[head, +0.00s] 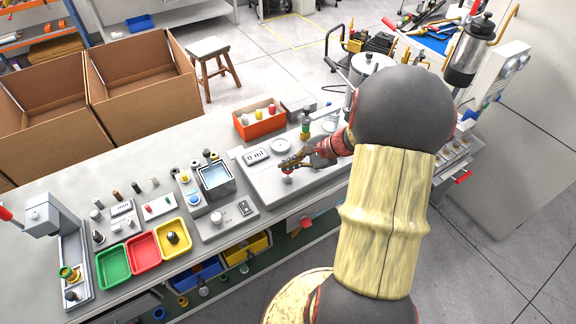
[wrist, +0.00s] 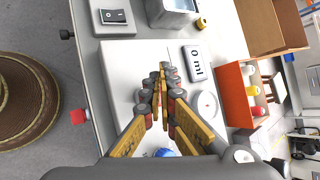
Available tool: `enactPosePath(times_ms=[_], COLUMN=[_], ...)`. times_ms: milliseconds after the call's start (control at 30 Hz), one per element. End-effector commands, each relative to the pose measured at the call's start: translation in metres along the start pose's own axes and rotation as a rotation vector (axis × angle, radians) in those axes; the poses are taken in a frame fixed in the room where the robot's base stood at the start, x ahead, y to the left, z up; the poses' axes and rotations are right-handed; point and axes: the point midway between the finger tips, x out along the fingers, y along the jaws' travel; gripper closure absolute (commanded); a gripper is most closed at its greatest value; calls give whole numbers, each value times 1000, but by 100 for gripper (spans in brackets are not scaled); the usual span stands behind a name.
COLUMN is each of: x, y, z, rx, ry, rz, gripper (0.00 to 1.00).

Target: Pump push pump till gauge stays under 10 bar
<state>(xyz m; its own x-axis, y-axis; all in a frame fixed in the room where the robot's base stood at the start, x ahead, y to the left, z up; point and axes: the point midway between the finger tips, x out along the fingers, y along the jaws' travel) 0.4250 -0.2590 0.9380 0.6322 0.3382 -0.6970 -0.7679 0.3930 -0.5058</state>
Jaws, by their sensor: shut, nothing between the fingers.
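My gripper (head: 285,163) is shut and empty above a pale flat unit (head: 262,181) on the bench. A small knob with a red part (head: 287,174) is just below the fingertips in the head view; I cannot tell whether they touch it. The unit carries a display (head: 257,155) reading "0 ml" and a round white disc (head: 281,146), which may be the gauge; no needle or bar value is readable. In the wrist view, the closed fingertips (wrist: 162,72) are over the unit's white top (wrist: 118,75). The display (wrist: 195,63) and disc (wrist: 207,104) lie to their right.
An orange bin (head: 259,118) with bottles stands behind the unit. A metal tank (head: 214,179) and a switch box (head: 222,221) are to its left. Green, red and yellow trays (head: 143,251) lie farther left. My forearm hides the bench's right part.

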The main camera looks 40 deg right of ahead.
Motion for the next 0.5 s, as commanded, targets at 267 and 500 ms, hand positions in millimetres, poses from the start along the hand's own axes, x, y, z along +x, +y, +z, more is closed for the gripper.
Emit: enactPosePath(times_ms=[267, 500], x=[0, -12], y=[-1, -9], z=[0, 8], rx=[-1, -2], ry=[0, 0], rz=[0, -1], gripper=[100, 100])
